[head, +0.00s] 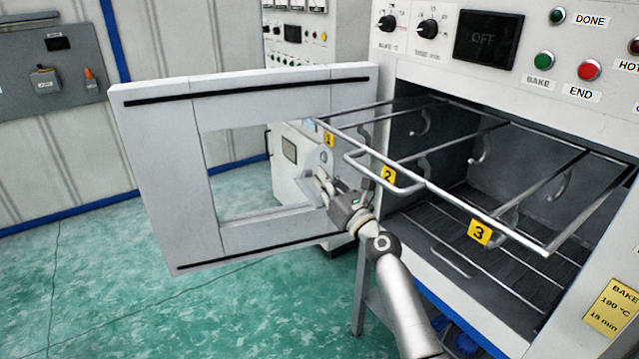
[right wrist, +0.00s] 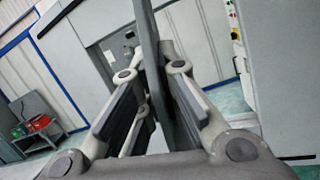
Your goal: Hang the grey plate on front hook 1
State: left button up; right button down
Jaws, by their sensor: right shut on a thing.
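The grey plate (head: 314,160) is in my right gripper (head: 322,186), below and near the yellow label 1 (head: 329,139) at the left end of the pulled-out rack. In the right wrist view, the plate (right wrist: 153,65) stands edge-on between the two fingers (right wrist: 155,85), which are closed on it. The rack (head: 455,203) has wire hooks hanging under its bars. I cannot make out front hook 1 by label 1, nor whether the plate touches it. My left gripper is not in view.
Labels 2 (head: 388,175) and 3 (head: 479,233) mark the rack's front bar, and a rack handle (head: 408,188) juts out near label 2. Open green floor (head: 90,270) lies left.

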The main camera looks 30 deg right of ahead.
jog(key=shift+s+d+r, duration=0.15)
jog(key=shift+d+r, duration=0.1)
jog(key=shift+d, duration=0.2)
pick_arm(q)
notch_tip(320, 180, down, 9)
jog(key=b, duration=0.8)
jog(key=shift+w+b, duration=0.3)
jog(key=shift+b, duration=0.1)
pick_arm(e)
jog(key=d+f, duration=0.2)
jog(key=d, duration=0.7)
jog(key=shift+w+f+n, duration=0.2)
jog(key=shift+w+n, duration=0.2)
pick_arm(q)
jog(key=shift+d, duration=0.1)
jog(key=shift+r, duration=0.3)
pick_arm(e)
jog(key=shift+s+d+r, duration=0.1)
jog(key=shift+s, duration=0.05)
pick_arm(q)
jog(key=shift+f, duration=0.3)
pick_arm(e)
jog(key=shift+f, duration=0.55)
